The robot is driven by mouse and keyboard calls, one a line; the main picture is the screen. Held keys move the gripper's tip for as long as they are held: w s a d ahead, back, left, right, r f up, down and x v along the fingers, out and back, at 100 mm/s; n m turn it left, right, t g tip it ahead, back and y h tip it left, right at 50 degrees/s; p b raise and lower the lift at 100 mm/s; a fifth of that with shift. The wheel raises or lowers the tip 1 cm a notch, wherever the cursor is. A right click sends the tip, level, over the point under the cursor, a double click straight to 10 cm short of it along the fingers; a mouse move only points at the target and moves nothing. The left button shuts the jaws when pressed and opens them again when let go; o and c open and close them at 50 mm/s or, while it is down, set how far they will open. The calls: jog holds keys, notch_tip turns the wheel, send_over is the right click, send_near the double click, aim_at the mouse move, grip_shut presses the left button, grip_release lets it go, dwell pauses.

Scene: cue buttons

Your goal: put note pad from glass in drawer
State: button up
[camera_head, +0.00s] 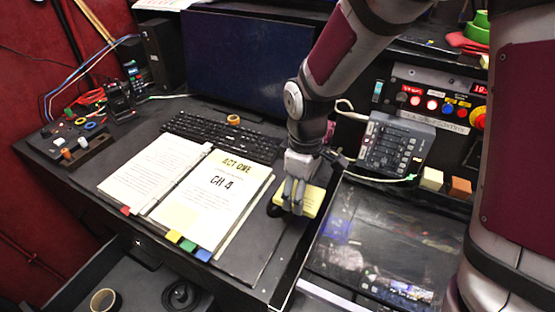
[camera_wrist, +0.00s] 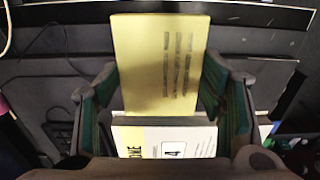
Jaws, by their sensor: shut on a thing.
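My gripper (camera_head: 293,200) is shut on a yellow note pad (camera_head: 314,201), just right of the open script binder and near the left edge of the glass (camera_head: 375,240). In the wrist view the note pad (camera_wrist: 135,60) stands out between the two fingers of my gripper (camera_wrist: 162,95), with dark lines of writing on its face. The fingers hide part of the pad in the head view. I cannot tell whether it touches the desk. The drawer (camera_head: 140,292) is open at the lower left, below the desk's front edge.
The open binder (camera_head: 130,172) with coloured tabs covers the desk middle. A tape roll (camera_head: 104,300) and a black coil (camera_head: 182,294) lie in the drawer. A keyboard (camera_head: 215,135), a mixer (camera_head: 396,143) and a yellow block (camera_head: 431,179) stand behind.

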jog(key=w, duration=0.4)
jog(key=w+f, duration=0.1)
jog(key=w, duration=0.9)
jog(key=shift+d+f, duration=0.15)
jog(key=shift+d, duration=0.2)
jog(key=shift+w+f+p, duration=0.1)
jog(key=shift+f+p, duration=0.5)
jog(key=shift+f, duration=1.2)
jog(key=shift+f, duration=0.1)
jog(key=o, duration=1.2)
notch_tip(320, 180, up, 12)
jog(key=b, duration=0.1)
jog(key=shift+b, duration=0.4)
